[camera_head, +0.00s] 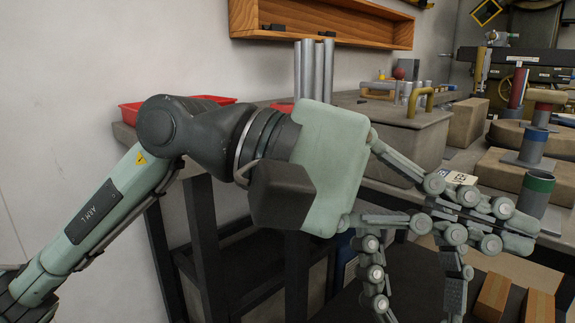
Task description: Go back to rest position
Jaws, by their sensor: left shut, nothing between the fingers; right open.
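My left arm comes in from the left and reaches across the middle of the view. Its gripper (515,226) points right, with its fingers together and nothing between them. It is in front of the grey cylinder with a green top band (536,194), whose lower part it overlaps in the picture; I cannot tell whether they touch. My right gripper (418,272) shows at the bottom, below the left one. Its two fingers stand wide apart, with nothing seen between them. The rest of my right arm is out of view or hidden.
A dark-legged bench (181,227) with a red tray (131,113) and upright metal tubes (328,72) stands behind my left arm. A wooden shelf (345,26) hangs above. Cylinders, including a blue-banded one (534,147), stand at right. Wooden blocks (491,297) lie at lower right.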

